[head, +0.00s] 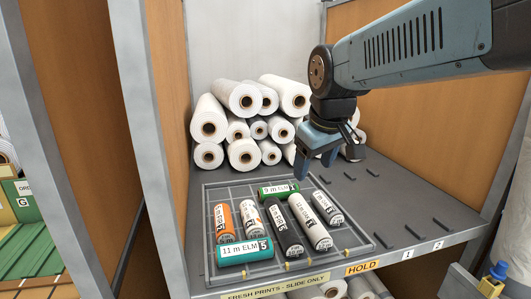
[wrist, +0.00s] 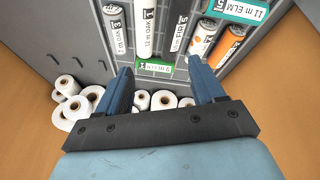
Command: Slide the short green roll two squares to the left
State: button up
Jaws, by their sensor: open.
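The short green roll (head: 279,189) lies crosswise at the back of the gridded tray (head: 360,232), behind the ends of the upright-lying rolls. It also shows in the wrist view (wrist: 153,67), its label turned upside down. My gripper (head: 316,164) is open and empty, above the tray's back edge and to the right of the green roll in the head view. In the wrist view my gripper (wrist: 158,68) has its two fingers apart, with the green roll showing between and beyond their tips.
In the tray are a teal roll (head: 245,251) across the front, an orange roll (head: 223,222), a black roll (head: 284,228), and white rolls (head: 310,221). White paper rolls (head: 239,97) are stacked behind. Side walls (head: 415,100) enclose the shelf.

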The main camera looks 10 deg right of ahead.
jog(key=w+f+n+g, duration=0.2)
jog(key=w+n, duration=0.5)
jog(key=w, duration=0.7)
jog(key=n+g, duration=0.3)
jog(key=n, duration=0.4)
send_over(276, 189)
jog(key=w, duration=0.1)
notch_tip(276, 189, down, 6)
notch_tip(276, 189, down, 14)
jog(key=shift+w+d+f, duration=0.1)
jog(key=shift+d, duration=0.05)
jog(key=c, duration=0.8)
jog(key=shift+a, duration=5)
jog(key=shift+c, duration=0.2)
jog(key=shift+a, duration=0.15)
jog(key=shift+a, duration=2.85)
